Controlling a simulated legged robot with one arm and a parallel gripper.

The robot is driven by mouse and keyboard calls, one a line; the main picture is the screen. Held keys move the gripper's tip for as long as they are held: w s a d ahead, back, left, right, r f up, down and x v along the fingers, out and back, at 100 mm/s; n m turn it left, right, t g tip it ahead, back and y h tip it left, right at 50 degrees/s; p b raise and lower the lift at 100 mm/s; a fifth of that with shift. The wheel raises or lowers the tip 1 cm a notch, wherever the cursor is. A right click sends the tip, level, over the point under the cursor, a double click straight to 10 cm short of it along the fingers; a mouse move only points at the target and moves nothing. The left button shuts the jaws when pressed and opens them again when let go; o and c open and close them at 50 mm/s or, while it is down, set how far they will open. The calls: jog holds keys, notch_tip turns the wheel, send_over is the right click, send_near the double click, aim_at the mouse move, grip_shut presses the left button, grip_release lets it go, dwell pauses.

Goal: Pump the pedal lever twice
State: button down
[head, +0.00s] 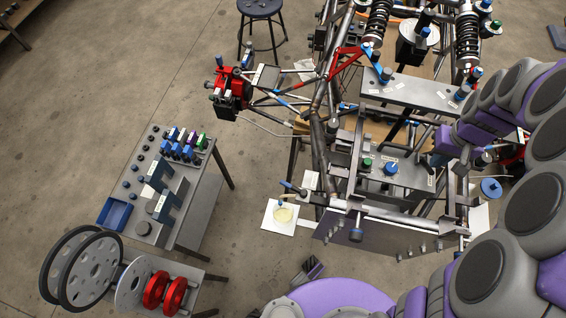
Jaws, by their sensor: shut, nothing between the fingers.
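The tube chassis (318,140) stands at the upper middle and right of the head view, with grey bars and metal plates. My purple and grey arm curls in from the right. My gripper (446,141) is at its end, over the right part of the chassis front, and is shut and empty. Near it, a blue knob (390,168) and a green knob (366,162) sit on a grey plate (398,183) in the front bay. I cannot tell which part is the pedal lever. Whether my gripper touches anything is unclear, and my arm hides part of the chassis right side.
A grey bench (205,190) with several small parts and a blue tray (115,213) stands at left. Large wheels (85,268) and red discs (175,295) are at bottom left. A dark stool (260,10) stands at the back. The floor between bench and chassis is mostly clear.

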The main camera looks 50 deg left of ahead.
jog(key=shift+r, duration=0.1)
jog(key=shift+r+p, duration=0.95)
jog(key=shift+r, duration=1.45)
jog(key=shift+s+d+r, duration=0.2)
jog(key=shift+s, duration=0.05)
jog(key=s+d+r+m+b, duration=0.1)
jog(key=s+d+r+m, duration=0.1)
jog(key=s+d, duration=0.35)
jog(key=s+d+r+m+b, duration=0.1)
jog(key=s+d+r, duration=0.2)
jog(key=s, duration=0.5)
jog(key=s+d+m+g+b, duration=0.1)
jog(key=s+d+m, duration=0.1)
jog(key=s, duration=0.7)
jog(key=s+d+m, duration=0.1)
jog(key=s+d, duration=0.2)
jog(key=s, duration=0.6)
jog(key=shift+s+f+m+g+b, duration=0.15)
jog(key=shift+f+m+g+b, duration=0.25)
